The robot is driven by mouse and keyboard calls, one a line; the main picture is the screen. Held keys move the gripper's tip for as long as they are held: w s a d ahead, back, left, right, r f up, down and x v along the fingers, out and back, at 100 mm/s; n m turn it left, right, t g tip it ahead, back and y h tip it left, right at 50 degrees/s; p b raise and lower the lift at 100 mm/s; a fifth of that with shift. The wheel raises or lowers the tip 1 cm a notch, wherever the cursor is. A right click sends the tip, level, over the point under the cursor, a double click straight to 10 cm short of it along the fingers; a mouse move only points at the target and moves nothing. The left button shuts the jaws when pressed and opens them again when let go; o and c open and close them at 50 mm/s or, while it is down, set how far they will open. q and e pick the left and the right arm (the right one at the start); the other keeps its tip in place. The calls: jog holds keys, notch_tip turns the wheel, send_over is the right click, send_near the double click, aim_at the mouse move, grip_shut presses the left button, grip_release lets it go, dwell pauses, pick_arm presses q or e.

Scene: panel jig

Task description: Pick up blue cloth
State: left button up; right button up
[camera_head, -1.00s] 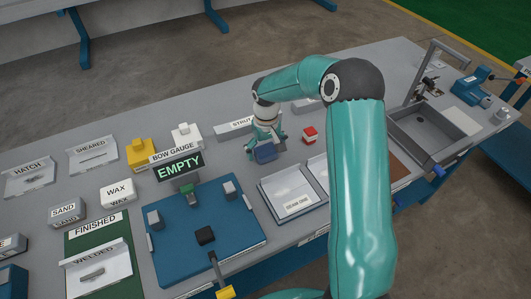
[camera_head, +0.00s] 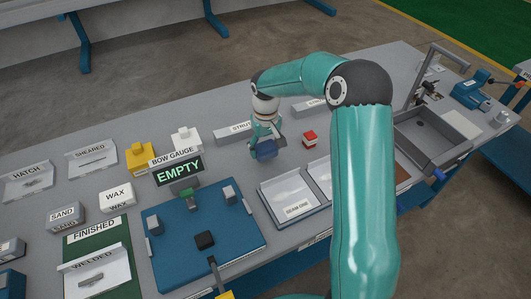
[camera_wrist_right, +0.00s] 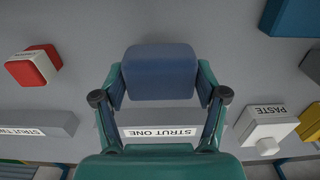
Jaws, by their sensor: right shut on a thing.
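The blue cloth (camera_head: 266,150) is a folded, block-like pad. My right gripper (camera_head: 267,139) is shut on it, pointing down near the middle of the bench. In the right wrist view the blue cloth (camera_wrist_right: 160,72) sits between the two fingertips (camera_wrist_right: 163,90), with its broad face showing. The cloth looks held over the bench, but the gap beneath it is hard to judge. My left gripper is not in view.
A red and white block (camera_head: 310,138) is right of the gripper. A strut one holder (camera_wrist_right: 165,132) is close by. A blue jig plate (camera_head: 215,245) with an EMPTY sign (camera_head: 178,172) lies in front left. Trays (camera_head: 292,195) and a sink (camera_head: 430,140) are to the right.

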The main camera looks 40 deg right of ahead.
aim_at(265, 146)
notch_tip(265, 146, up, 17)
jog(key=shift+f, duration=0.1)
jog(key=o, duration=0.4)
jog(key=c, duration=0.4)
